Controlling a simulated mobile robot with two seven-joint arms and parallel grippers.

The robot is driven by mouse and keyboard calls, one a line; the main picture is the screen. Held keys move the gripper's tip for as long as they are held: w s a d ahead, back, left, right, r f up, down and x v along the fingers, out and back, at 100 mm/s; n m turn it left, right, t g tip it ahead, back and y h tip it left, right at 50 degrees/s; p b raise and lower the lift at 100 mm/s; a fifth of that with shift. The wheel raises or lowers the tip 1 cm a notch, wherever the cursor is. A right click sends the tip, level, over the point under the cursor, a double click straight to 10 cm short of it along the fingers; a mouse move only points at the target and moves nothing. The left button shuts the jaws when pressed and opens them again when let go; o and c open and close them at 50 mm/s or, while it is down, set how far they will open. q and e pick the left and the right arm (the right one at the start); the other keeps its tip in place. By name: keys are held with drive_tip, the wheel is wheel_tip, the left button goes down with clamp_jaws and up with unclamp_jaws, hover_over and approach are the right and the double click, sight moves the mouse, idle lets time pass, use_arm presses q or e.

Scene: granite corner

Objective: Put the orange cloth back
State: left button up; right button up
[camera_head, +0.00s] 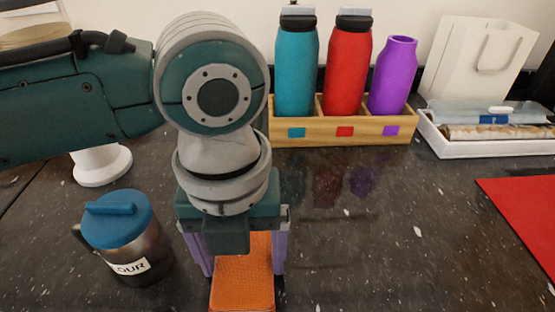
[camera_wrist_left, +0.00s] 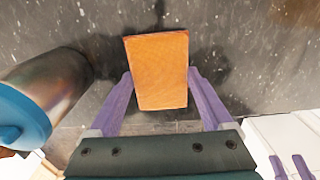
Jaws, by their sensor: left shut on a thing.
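The orange cloth (camera_head: 243,285) looks like a flat, folded rectangular block. It is between the purple fingers of my left gripper (camera_head: 240,262), which is shut on it. In the left wrist view the cloth (camera_wrist_left: 160,70) shows between the fingertips (camera_wrist_left: 160,82), slightly tilted, with dark counter around it. Its near part in the head view is cut off by the lower edge. I cannot tell how high it is above the counter. Two purple finger-like bars (camera_wrist_left: 289,167) at the lower right of the wrist view may be my right gripper, too small to read.
A dark mug with a blue lid (camera_head: 120,235) stands close left of my left gripper. A wooden rack (camera_head: 340,131) with teal, red and purple bottles stands behind. A white tray (camera_head: 490,147), a white bag (camera_head: 478,60) and a red mat (camera_head: 525,215) are right. The middle-right counter is clear.

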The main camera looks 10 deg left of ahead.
sight(244, 263)
use_arm(q)
drive_tip(key=o, duration=1.1)
drive_tip(key=shift+f, duration=0.1)
wheel_tip(244, 263, up, 12)
drive_tip(key=p, duration=0.2)
drive_tip(key=s+d+f+n+t+h, duration=0.2)
drive_tip(key=s+d+f+n+h, duration=0.25)
drive_tip(key=n, duration=0.75)
drive_tip(key=a+n, duration=0.1)
drive_tip(key=n, duration=0.2)
drive_tip(key=s+a+n, duration=0.1)
drive_tip(key=n, duration=0.1)
drive_tip(key=s+a+n+t+y, duration=0.1)
drive_tip(key=n, duration=0.2)
drive_tip(key=shift+s+a+f+n, duration=0.15)
drive_tip(key=shift+a+f+n, duration=0.15)
drive_tip(key=shift+f, duration=0.1)
drive_tip(key=s+a+n+y, duration=0.1)
drive_tip(key=a+n, duration=0.2)
drive_tip(key=s+a+f+n+y, duration=0.1)
drive_tip(key=s+a+n, duration=0.1)
drive_tip(key=a+n, duration=0.2)
drive_tip(key=s+a+f+n+y, duration=0.1)
drive_tip(key=s+a+n, duration=0.1)
drive_tip(key=a+n, duration=0.1)
drive_tip(key=shift+s+a+t, duration=0.15)
drive_tip(key=shift+s+t, duration=0.05)
drive_tip(key=shift+t, duration=0.1)
